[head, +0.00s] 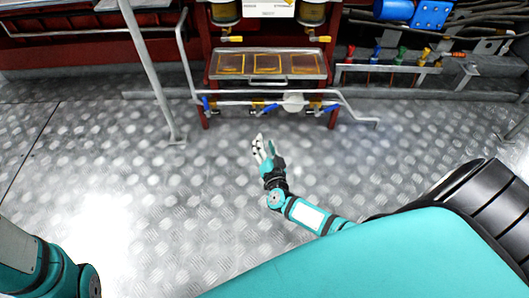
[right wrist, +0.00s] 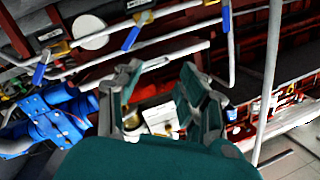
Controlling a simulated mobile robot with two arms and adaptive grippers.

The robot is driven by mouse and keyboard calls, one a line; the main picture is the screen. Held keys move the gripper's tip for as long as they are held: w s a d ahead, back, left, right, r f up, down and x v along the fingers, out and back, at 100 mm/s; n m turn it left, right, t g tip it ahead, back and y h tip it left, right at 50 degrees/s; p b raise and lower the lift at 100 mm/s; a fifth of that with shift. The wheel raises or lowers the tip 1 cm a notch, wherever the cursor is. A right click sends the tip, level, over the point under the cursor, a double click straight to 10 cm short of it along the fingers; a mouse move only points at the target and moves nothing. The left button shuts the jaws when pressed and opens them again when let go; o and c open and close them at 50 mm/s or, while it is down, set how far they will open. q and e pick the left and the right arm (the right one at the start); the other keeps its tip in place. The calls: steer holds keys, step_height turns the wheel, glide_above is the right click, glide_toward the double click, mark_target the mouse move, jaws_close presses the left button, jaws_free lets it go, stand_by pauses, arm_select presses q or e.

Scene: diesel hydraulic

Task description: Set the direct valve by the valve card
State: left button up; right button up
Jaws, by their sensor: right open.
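Three valves with blue levers sit on the low pipe of the red frame in the head view: a left one (head: 207,103), a middle one (head: 270,108) and a right one (head: 331,107). Blue levers also show in the right wrist view, one near the top middle (right wrist: 131,38). I cannot tell which is the direct valve. A white card (head: 267,9) with text too small to read is at the top edge. My right gripper (head: 261,145) is open and empty, in front of and below the middle valve, apart from it; its fingers also show in the right wrist view (right wrist: 160,78). My left gripper is out of view.
A white round disc (head: 293,102) is on the pipe by the middle valve. A tray with yellow-edged panels (head: 267,64) sits above. Pale railings (head: 150,70) stand left of the frame. A blue unit (head: 430,14) is at the upper right. The plate floor (head: 130,200) is clear.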

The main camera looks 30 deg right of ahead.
steer(key=s+a+r+n+g+y+p, duration=0.1)
steer(key=s+a+n+y+p, duration=0.3)
steer(key=p, duration=0.6)
steer(key=shift+s+n+g+p, duration=0.3)
steer(key=shift+s+n+g, duration=0.25)
steer(key=shift+s, duration=0.6)
steer(key=shift+a, duration=0.1)
steer(key=shift+c, duration=0.2)
